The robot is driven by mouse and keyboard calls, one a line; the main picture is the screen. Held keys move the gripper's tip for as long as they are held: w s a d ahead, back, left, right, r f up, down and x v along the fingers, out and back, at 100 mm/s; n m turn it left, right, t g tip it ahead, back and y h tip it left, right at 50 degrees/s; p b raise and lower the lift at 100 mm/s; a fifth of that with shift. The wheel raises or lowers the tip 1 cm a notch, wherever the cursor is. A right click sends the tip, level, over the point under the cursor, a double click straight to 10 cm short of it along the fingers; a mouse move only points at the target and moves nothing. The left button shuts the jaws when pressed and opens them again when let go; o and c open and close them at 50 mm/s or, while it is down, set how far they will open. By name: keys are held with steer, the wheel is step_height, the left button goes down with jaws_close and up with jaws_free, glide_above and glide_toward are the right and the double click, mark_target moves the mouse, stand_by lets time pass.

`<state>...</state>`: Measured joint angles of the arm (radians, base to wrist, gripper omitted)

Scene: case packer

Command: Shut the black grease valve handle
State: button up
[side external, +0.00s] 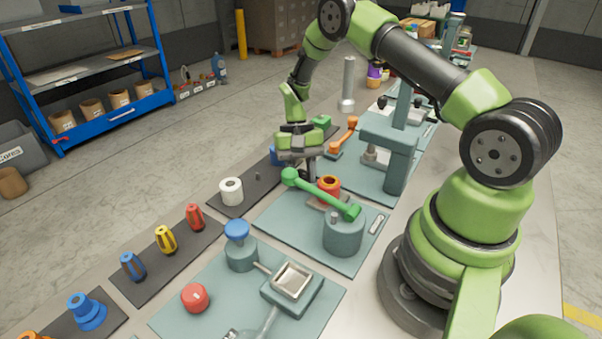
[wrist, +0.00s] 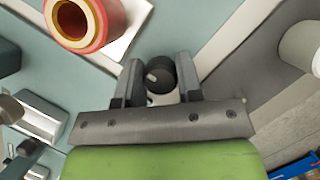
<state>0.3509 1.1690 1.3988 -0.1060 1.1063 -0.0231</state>
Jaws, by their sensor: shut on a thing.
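My gripper (wrist: 160,82) points down at the work, with a round black knob (wrist: 159,74) between its two fingers in the wrist view. The fingers are shut on this knob, which looks like the end of the black grease valve handle. The rest of the handle and the valve body are hidden or cannot be made out. In the side view my gripper (side external: 308,172) is low over the far edge of a teal mat, just behind the green lever, and the knob cannot be told apart there.
A red ringed cup (side external: 329,186) stands close beside my gripper, also in the wrist view (wrist: 83,22). A green lever (side external: 320,196) on a teal drum lies in front. A white roll (side external: 231,191) stands to the left. A teal press (side external: 397,145) rises at the right.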

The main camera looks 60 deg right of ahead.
steer(key=o, duration=0.6)
steer(key=v, duration=1)
steer(key=s+a+r+n+t+h, duration=0.1)
steer(key=s+a+r+t, duration=0.2)
steer(key=r, duration=0.5)
steer(key=s+a+r+n+t, duration=0.1)
steer(key=s+a+r+t, duration=0.1)
steer(key=a+r, duration=0.5)
steer(key=s+a+r+n+t, duration=0.1)
steer(key=s, duration=0.3)
steer(key=s+a+r+n+t, duration=0.1)
steer(key=s+r+t, duration=0.1)
steer(key=s, duration=0.3)
steer(key=s+a+r+t, duration=0.2)
steer(key=s, duration=0.3)
steer(key=shift+s+n, duration=0.1)
steer(key=shift+n, duration=0.3)
